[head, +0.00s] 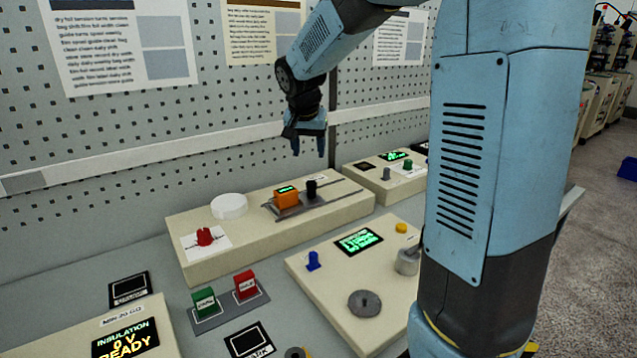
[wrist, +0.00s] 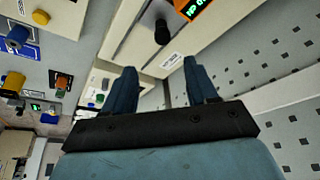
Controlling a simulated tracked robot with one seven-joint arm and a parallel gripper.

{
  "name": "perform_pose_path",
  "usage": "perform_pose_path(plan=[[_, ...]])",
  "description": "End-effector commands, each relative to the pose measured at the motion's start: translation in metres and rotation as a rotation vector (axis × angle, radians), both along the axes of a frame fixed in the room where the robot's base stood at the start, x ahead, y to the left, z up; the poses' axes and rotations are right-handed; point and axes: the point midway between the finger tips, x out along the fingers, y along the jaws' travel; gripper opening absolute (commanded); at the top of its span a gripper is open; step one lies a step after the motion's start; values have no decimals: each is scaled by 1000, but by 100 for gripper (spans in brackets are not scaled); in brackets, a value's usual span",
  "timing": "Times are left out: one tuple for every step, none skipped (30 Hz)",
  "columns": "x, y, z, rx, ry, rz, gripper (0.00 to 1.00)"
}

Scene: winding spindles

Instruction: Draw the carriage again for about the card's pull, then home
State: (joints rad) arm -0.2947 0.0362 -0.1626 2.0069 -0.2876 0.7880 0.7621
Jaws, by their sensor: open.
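The carriage (head: 284,212) is a dark plate on a cream bench unit (head: 258,242). It carries an orange gauge (head: 286,197) with a green display and an upright black knob (head: 311,190). The knob (wrist: 162,32) and part of the gauge (wrist: 189,7) also show at the top of the wrist view. My gripper (head: 308,148) hangs above and behind the carriage, in front of the pegboard. Its fingers are apart and empty, and touch nothing. A white card (head: 190,243) lies under a red knob (head: 205,236) at the unit's left end; its writing is too small to read.
A white disc (head: 229,206) sits left of the carriage. A panel (head: 330,288) with a green display stands in front, and a smaller box (head: 375,179) stands behind right. Green (head: 205,303) and red (head: 246,285) blocks are front left. My arm hides the right side.

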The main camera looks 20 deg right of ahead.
Motion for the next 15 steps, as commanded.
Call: perform_pose_path(plan=[[6,3,-3,-3,2,-5,57],[8,3,-5,-4,1,-8,57],[11,4,-6,-4,1,-13,57],[12,5,-7,-5,0,-15,57],[14,5,-8,-6,0,-16,57],[15,6,-9,-6,0,-18,57],[15,6,-10,-6,0,-18,57],[16,6,-12,-6,0,-18,57],[17,5,-15,-7,1,-18,57],[18,5,-18,-7,2,-17,57],[19,4,-21,-8,3,-17,57],[21,3,-27,-8,3,-17,57],[22,3,-31,-8,4,-16,57],[23,2,-35,-8,4,-16,57],[26,1,-42,-8,4,-16,57]])
